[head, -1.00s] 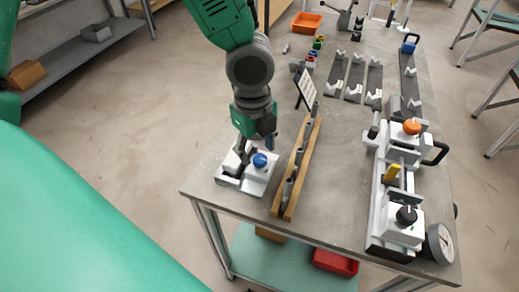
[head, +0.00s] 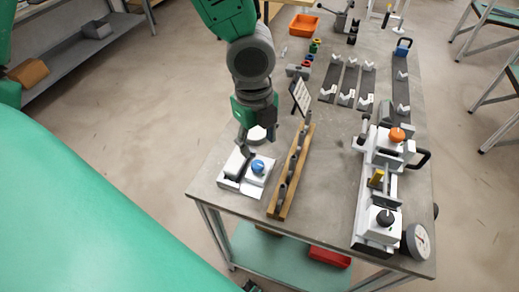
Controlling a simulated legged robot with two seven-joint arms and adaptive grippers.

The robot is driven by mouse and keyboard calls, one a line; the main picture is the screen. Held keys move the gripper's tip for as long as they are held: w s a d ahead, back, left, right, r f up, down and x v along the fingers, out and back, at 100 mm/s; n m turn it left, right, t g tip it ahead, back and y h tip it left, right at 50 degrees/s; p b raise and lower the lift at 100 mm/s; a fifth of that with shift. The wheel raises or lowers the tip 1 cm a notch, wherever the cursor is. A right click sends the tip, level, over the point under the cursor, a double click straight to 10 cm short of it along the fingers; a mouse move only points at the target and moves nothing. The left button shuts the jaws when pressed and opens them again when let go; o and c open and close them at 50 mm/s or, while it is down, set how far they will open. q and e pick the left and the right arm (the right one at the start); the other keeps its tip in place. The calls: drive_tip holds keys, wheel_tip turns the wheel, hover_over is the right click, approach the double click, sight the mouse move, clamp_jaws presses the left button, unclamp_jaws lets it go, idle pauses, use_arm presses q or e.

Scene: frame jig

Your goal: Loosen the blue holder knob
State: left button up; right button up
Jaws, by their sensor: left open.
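The blue holder knob (head: 258,167) sits on top of a white holder (head: 231,184) at the near left corner of the table. My left gripper (head: 246,150) points down just above and behind the knob, slightly to its left in the picture. Its dark fingers are open, and I see nothing held between them. The knob's top shows clear of the fingers. Part of the holder's far side is hidden by the gripper.
A wooden rack (head: 292,175) with several grey pieces stands just right of the holder. A white jig (head: 375,213) with an orange knob (head: 397,135) and a black knob (head: 385,218) is at the right. An orange bin (head: 305,24) is at the back.

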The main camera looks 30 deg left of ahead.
use_arm(q)
wheel_tip(320, 180, up, 19)
drive_tip(key=a+p, duration=0.2)
drive_tip(key=p, duration=0.4)
idle(1.2)
